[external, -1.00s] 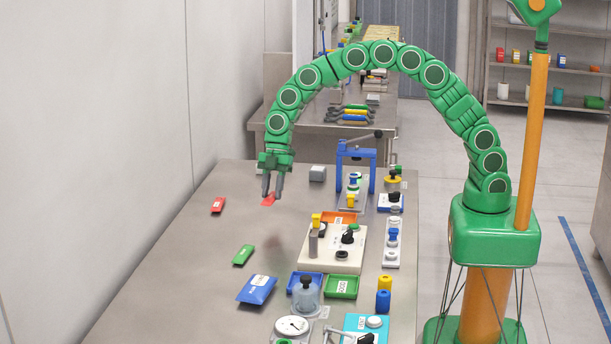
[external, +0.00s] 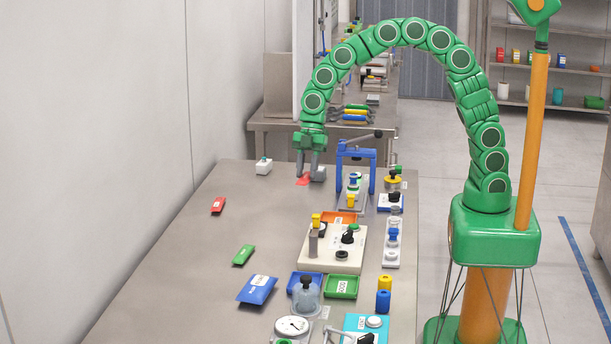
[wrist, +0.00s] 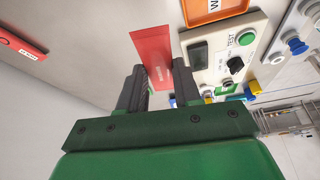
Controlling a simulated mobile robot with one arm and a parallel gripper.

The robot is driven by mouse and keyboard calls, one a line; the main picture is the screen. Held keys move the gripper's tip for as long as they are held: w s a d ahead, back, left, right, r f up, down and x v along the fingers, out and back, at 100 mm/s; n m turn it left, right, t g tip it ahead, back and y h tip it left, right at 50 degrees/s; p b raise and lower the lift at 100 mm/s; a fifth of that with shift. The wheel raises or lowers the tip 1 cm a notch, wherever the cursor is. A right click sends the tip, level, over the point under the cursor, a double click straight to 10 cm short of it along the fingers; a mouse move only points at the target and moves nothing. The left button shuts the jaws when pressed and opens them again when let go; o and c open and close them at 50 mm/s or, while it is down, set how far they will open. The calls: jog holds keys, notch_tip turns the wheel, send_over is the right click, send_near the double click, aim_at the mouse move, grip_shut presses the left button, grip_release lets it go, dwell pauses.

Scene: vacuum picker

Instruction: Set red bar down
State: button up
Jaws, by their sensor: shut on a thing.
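A flat red bar (external: 303,181) is in the jaws of my gripper (external: 308,174), at the far part of the steel table (external: 225,270). In the wrist view the red bar (wrist: 152,57) sits between the two dark fingers (wrist: 160,78) and sticks out beyond their tips, with a small pale label on it. My gripper points down, left of the blue frame. I cannot tell how high the bar is above the table. A second, smaller red piece (external: 218,205) lies on the table at the left; it also shows in the wrist view (wrist: 20,45).
A blue frame (external: 357,155) and a control box (external: 332,250) stand right of my gripper. An orange tray (external: 340,217) is by the box. A green bar (external: 243,255) and blue packet (external: 257,290) lie nearer. A white block (external: 264,167) stands far left. The table's left middle is clear.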

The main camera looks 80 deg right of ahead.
jog(key=shift+s+d+r, duration=0.1)
jog(key=shift+s+d, duration=0.1)
jog(key=shift+d, duration=0.35)
jog(key=d+m+t, duration=0.1)
jog(key=d+m, duration=0.2)
jog(key=d, duration=1.4)
send_over(277, 191)
jog(key=s, duration=0.2)
jog(key=f, duration=0.5)
jog(key=d+f, duration=0.1)
jog(key=f, duration=0.2)
jog(key=shift+f, duration=0.15)
jog(key=shift+w+f, duration=0.6)
jog(key=shift+f, duration=1.6)
jog(key=shift+f, duration=0.1)
jog(key=o, duration=1)
